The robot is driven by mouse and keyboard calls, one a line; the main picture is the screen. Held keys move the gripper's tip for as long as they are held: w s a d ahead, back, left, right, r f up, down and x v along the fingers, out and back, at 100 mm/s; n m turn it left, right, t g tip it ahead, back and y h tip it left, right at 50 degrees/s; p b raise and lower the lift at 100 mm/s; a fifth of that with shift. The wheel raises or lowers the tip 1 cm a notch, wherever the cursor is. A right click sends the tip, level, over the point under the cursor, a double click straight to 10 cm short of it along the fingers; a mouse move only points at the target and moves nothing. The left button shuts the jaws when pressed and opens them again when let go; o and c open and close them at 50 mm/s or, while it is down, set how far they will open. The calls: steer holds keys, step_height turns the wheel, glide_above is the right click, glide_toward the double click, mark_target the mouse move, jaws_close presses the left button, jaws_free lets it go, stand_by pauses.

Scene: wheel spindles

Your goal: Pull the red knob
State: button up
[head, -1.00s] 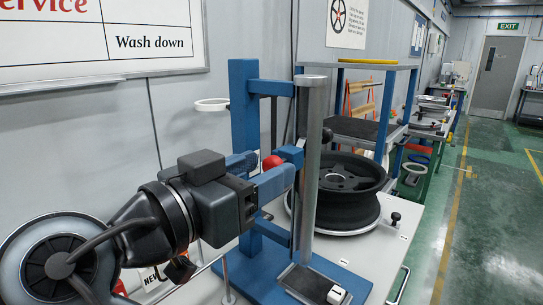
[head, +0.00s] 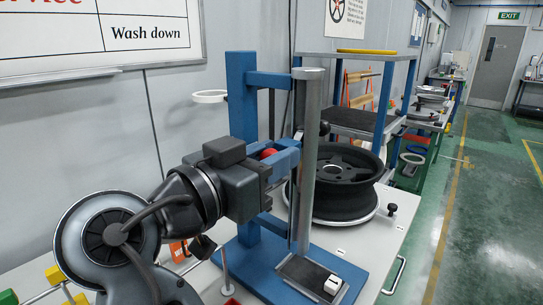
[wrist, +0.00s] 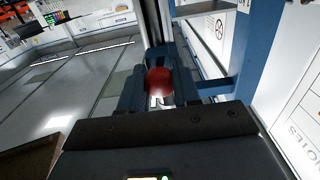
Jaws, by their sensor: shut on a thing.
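The red knob (head: 267,153) is on the blue stand (head: 240,95), beside the upright grey metal cylinder (head: 309,160). My gripper (head: 268,158) is shut on the knob, with a finger on each side of it. In the wrist view the round red knob (wrist: 159,82) sits between the dark fingers of my gripper (wrist: 158,88). In the head view the fingers partly hide the knob. How the knob joins the stand is hidden.
A black wheel rim (head: 342,180) lies on the white bench (head: 372,232) behind the cylinder. A white ring (head: 209,97) sticks out left of the stand. A blue shelf frame (head: 388,100) stands behind. The green floor (head: 490,220) at right is clear.

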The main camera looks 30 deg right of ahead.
jaws_close()
steer(key=shift+a, duration=0.1)
steer(key=shift+b+v, duration=0.8)
steer(key=shift+v, duration=0.05)
steer(key=o, duration=0.8)
jaws_free()
steer(key=shift+s, duration=0.1)
steer(key=b+v, duration=0.1)
steer(key=v, duration=0.6)
steer(key=shift+a+b, duration=0.3)
steer(key=shift+a, duration=0.05)
